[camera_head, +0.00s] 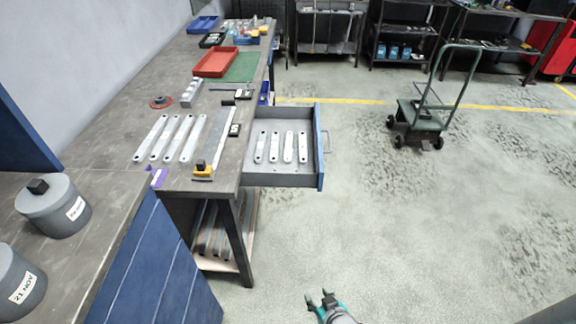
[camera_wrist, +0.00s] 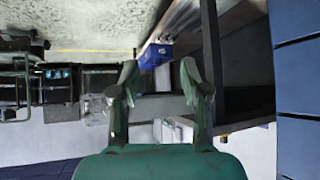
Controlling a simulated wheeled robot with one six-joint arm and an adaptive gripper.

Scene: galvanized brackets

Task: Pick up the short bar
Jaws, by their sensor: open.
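Several short bars (camera_head: 274,147) lie side by side in an open grey drawer (camera_head: 257,180) that sticks out from the workbench. They are pale, flat and rounded at the ends. Several longer pale bars (camera_head: 172,138) lie in a row on the bench top, left of the drawer. My gripper (camera_head: 328,300) is at the bottom of the head view, over the floor, well apart from the drawer and empty. In the wrist view my gripper (camera_wrist: 160,85) has its two green fingers spread apart. No bar can be made out in the wrist view.
A ruler-like tool (camera_head: 213,143) lies beside the long bars. A red tray (camera_head: 215,62) and a green mat (camera_head: 243,67) are farther back on the bench. Grey canisters (camera_head: 53,207) stand at left. A green trolley (camera_head: 420,117) stands on the floor. The floor right of the drawer is clear.

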